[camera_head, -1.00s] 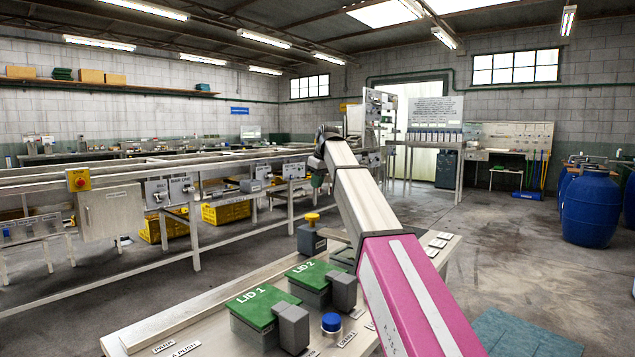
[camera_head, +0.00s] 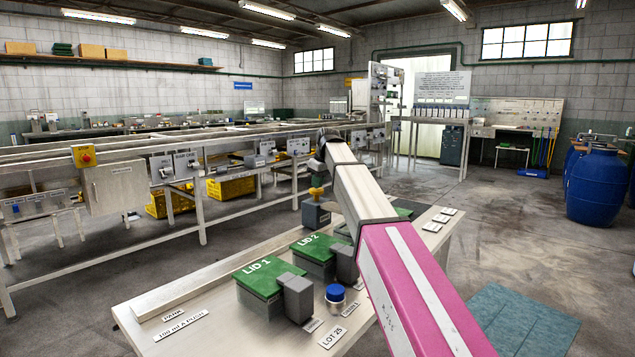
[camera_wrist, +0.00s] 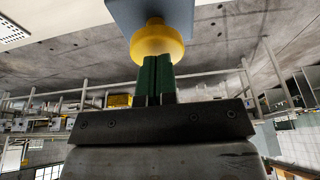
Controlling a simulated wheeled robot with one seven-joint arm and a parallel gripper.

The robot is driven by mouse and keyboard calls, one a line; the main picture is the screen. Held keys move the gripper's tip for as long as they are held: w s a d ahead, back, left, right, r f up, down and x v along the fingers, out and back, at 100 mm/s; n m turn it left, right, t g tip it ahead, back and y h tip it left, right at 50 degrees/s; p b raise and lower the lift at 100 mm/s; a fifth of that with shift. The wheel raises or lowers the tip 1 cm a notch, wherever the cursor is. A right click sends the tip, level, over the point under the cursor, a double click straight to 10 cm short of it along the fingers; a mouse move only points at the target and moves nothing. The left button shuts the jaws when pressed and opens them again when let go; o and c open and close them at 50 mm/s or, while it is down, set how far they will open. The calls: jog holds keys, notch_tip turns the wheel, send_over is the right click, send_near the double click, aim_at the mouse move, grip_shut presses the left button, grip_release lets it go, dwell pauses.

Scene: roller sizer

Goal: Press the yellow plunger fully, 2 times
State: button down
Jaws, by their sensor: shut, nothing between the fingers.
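The yellow plunger (camera_head: 317,192) stands upright on a dark grey-blue box (camera_head: 316,214) at the far side of the metal bench. In the wrist view its round yellow knob (camera_wrist: 157,42) is large, with the box (camera_wrist: 152,12) behind it. My gripper (camera_head: 317,180) is right above the plunger in the head view, partly hidden by my arm. In the wrist view the green fingers of my gripper (camera_wrist: 157,62) are together and empty, their tips at the knob's edge. I cannot tell whether they touch it.
A long conveyor frame (camera_head: 210,150) runs behind.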

jog(key=shift+f, duration=1.55)
notch_tip(320, 180, up, 4)
jog(key=shift+w+a+r, duration=0.1)
jog(key=shift+w+r, duration=0.05)
jog(key=v, duration=1)
jog(key=shift+s, duration=0.25)
